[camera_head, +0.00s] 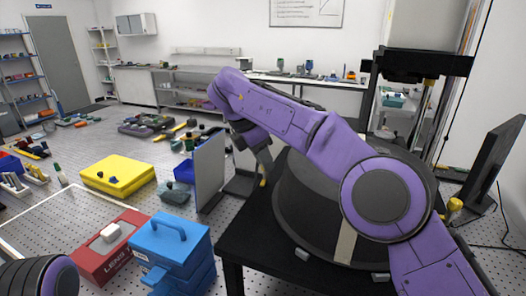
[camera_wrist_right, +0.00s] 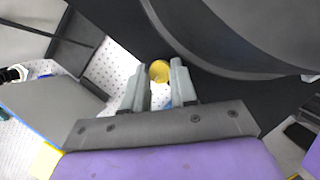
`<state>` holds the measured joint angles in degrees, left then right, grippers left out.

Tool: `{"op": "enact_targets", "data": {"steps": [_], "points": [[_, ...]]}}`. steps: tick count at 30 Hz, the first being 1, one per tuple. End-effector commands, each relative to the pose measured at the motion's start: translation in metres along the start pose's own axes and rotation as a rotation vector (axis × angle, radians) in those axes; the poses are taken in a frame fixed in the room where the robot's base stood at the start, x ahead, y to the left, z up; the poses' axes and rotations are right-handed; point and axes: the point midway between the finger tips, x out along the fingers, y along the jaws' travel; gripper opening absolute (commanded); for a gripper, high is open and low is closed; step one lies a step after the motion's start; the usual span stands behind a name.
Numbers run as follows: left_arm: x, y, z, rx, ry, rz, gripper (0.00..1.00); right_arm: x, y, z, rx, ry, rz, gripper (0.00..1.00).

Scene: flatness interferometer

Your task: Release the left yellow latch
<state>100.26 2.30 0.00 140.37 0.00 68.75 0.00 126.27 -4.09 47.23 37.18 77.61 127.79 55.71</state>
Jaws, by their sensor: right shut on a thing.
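The left yellow latch shows in the head view as a small yellow tip (camera_head: 263,183) at the left side of the big dark round drum (camera_head: 305,205). In the right wrist view it is a round yellow knob (camera_wrist_right: 159,71) between the fingertips. My right gripper (camera_head: 263,170) reaches down to it from the upper left, and its fingers (camera_wrist_right: 160,84) are shut on the knob. The other yellow latch (camera_head: 455,204) sits at the drum's right side, apart from my gripper. My left gripper is out of view; only part of my left arm shows at lower left.
The drum stands on a black table (camera_head: 250,240). A grey upright panel (camera_head: 209,170) stands close left of the gripper. A monitor (camera_head: 490,165) is at right. A blue toolbox (camera_head: 172,250), red box (camera_head: 110,245) and yellow case (camera_head: 118,175) stand at left.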

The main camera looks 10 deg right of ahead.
Motion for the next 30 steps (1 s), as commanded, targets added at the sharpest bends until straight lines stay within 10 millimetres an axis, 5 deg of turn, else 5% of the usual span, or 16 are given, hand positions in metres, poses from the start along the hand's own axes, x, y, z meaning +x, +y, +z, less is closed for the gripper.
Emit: {"op": "enact_targets", "data": {"steps": [22, 23, 25, 30], "points": [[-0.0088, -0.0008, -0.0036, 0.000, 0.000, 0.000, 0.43, 0.0017, 0.0003, -0.0008, 0.081, 0.001, -0.037, 0.00], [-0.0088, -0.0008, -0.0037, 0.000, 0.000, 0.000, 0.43, 0.0017, 0.0003, -0.0008, 0.081, 0.001, -0.037, 0.30], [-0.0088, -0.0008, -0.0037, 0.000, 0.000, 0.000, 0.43, 0.0017, 0.0003, -0.0009, 0.081, 0.001, -0.037, 0.50], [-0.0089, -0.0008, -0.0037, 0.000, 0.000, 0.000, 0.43, 0.0010, 0.0004, -0.0005, 0.081, 0.000, -0.035, 0.50]]}}
